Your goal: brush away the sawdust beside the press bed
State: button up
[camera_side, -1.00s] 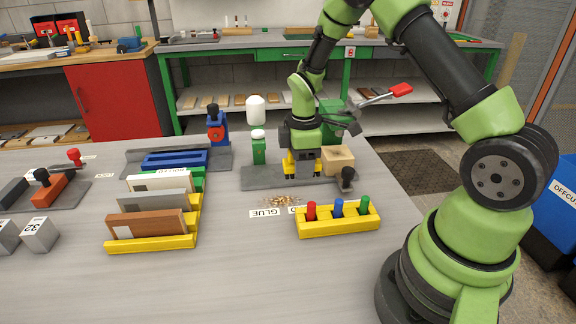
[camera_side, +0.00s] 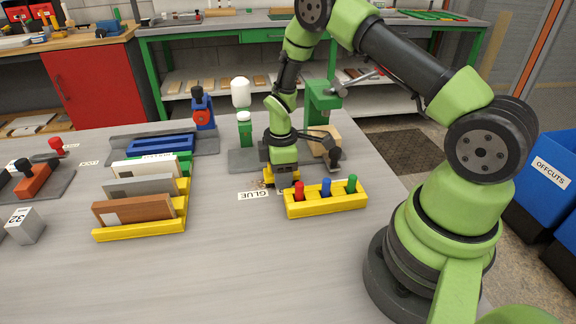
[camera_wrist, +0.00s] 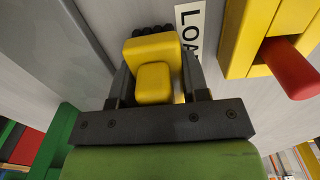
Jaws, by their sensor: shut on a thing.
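My gripper (camera_side: 279,170) is shut on a yellow brush (camera_side: 288,181), low over the table in front of the press bed (camera_side: 243,160). In the wrist view the brush is a yellow block (camera_wrist: 153,75) between the fingers, with black bristles (camera_wrist: 154,30) at its far end. The sawdust (camera_side: 258,185) is a small tan patch beside the grey bed, just above the GLUE label. The brush and gripper cover part of it. I cannot tell whether the bristles touch the table. The green press (camera_side: 320,105) stands behind my gripper.
A yellow holder (camera_side: 325,200) with red, blue and green pegs stands close in front of the brush. A wooden block (camera_side: 324,141) sits on the bed. A green-and-white bottle (camera_side: 245,130) and a rack (camera_side: 140,230) of boards are to the left. The front table is clear.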

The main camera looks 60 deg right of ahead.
aim_at(250, 186)
jog(key=shift+w+a, duration=2.55)
jog(key=shift+a, duration=0.05)
jog(key=shift+s+d+r, duration=0.1)
jog(key=shift+s+d, duration=3.1)
jog(key=shift+d, duration=0.05)
jog(key=shift+a+r, duration=0.1)
jog(key=shift+r, duration=3.95)
